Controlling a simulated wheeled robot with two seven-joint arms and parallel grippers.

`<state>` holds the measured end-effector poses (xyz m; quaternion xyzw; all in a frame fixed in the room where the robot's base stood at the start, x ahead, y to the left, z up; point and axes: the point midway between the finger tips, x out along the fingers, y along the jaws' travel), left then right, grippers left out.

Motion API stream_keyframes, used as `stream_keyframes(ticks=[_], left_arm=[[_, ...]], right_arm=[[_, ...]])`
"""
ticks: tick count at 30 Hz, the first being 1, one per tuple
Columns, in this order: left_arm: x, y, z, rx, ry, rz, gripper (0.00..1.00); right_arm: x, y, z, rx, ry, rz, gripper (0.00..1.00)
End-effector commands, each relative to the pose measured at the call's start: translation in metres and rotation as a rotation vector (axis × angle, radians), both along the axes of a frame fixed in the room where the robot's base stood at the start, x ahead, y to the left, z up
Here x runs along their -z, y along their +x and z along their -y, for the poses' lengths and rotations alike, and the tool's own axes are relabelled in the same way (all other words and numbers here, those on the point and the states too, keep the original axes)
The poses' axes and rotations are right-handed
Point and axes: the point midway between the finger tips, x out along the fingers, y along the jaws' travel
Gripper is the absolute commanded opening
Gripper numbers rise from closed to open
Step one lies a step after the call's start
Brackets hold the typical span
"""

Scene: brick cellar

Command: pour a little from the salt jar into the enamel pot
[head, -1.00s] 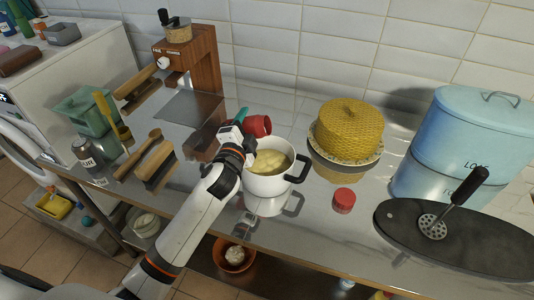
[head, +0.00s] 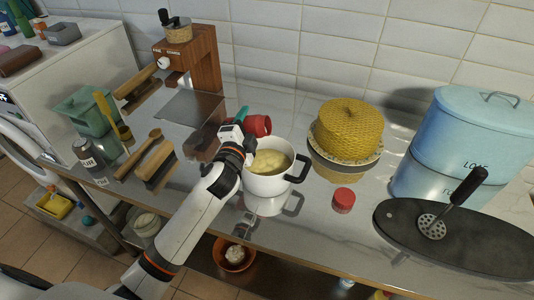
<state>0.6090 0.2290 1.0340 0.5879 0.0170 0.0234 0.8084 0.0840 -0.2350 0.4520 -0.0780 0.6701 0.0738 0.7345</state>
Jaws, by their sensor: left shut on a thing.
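The white enamel pot (head: 270,186) stands on the steel counter, with a dark rim and dark handles. Pale yellow food fills it. My left gripper (head: 241,122) is at the pot's back left and is shut on a red jar (head: 259,125), which I take for the salt jar. The jar is tilted, its visible end facing right, just behind and above the pot's back-left rim. Its label does not show, and the gripper hides part of it. I cannot see anything falling from it. My right gripper is not in view.
A small red tub (head: 343,200) stands right of the pot. A yellow woven cover (head: 349,127) sits behind it. A blue bread bin (head: 468,145) and a dark board with a masher (head: 455,240) are at the right. Brushes (head: 157,163) lie left of my arm.

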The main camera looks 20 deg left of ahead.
Motion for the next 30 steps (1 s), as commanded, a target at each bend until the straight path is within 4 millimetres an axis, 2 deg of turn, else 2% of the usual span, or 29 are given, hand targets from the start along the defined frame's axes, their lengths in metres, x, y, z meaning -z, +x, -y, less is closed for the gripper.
stream_keyframes(ticks=[30], left_arm=[[0.0015, 0.0, -0.0016, 0.001, 0.063, -0.002, 0.23]], right_arm=[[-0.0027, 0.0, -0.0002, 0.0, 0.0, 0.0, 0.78]])
